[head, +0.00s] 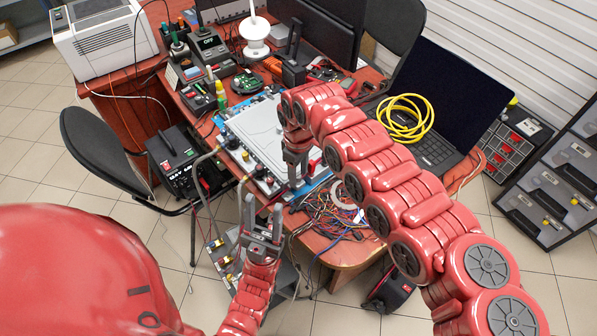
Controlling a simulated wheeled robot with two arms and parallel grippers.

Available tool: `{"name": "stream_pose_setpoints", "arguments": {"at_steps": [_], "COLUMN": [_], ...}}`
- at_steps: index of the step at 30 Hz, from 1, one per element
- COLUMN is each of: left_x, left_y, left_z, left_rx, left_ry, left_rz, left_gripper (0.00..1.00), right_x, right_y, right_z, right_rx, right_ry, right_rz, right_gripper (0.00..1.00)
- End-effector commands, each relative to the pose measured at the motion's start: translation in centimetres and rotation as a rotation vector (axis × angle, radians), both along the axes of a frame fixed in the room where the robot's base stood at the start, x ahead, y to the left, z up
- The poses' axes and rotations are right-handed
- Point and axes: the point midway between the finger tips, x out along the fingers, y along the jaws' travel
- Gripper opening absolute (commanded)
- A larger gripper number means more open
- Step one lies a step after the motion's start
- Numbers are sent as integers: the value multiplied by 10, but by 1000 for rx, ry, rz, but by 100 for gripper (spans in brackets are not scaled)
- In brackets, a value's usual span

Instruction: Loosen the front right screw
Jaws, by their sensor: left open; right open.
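My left gripper (263,208) is open and empty, fingers pointing up the picture, in front of the table's near edge and apart from the plate.
Tangled coloured wires (335,212) lie right of my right gripper. A laptop (432,115) with a yellow cable coil (402,119) stands further right. Grey hoses hang at the table's front left near a small stand (226,262). A black chair (100,150) is at left.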

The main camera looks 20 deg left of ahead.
Motion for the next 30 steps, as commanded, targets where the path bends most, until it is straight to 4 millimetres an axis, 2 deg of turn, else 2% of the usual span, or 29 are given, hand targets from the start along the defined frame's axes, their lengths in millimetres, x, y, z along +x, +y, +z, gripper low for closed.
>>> {"name": "stream_pose_setpoints", "arguments": {"at_steps": [5, 8, 14, 18, 24, 30], "left_x": [0, 0, 0, 0, 0, 0], "left_y": [0, 0, 0, 0, 0, 0], "left_z": [-1, -3, -13, -19, -25, -25], "left_rx": [0, 0, 0, 0, 0, 0], "left_ry": [0, 0, 0, 0, 0, 0], "left_rz": [0, 0, 0, 0, 0, 0], "left_gripper": [50, 50, 50, 50, 50, 50], "right_x": [1, 2, 2, 2, 1, 0], "right_y": [0, 0, 1, 1, 1, 1], "right_z": [3, 14, 59, 99, 146, 169], "right_rx": [1, 0, 4, 3, 2, 0], "right_ry": [-1, -2, -6, -7, -6, -1], "right_rz": [-1, -1, 0, 0, 2, 1], "right_gripper": [55, 55, 55, 55, 55, 55]}}
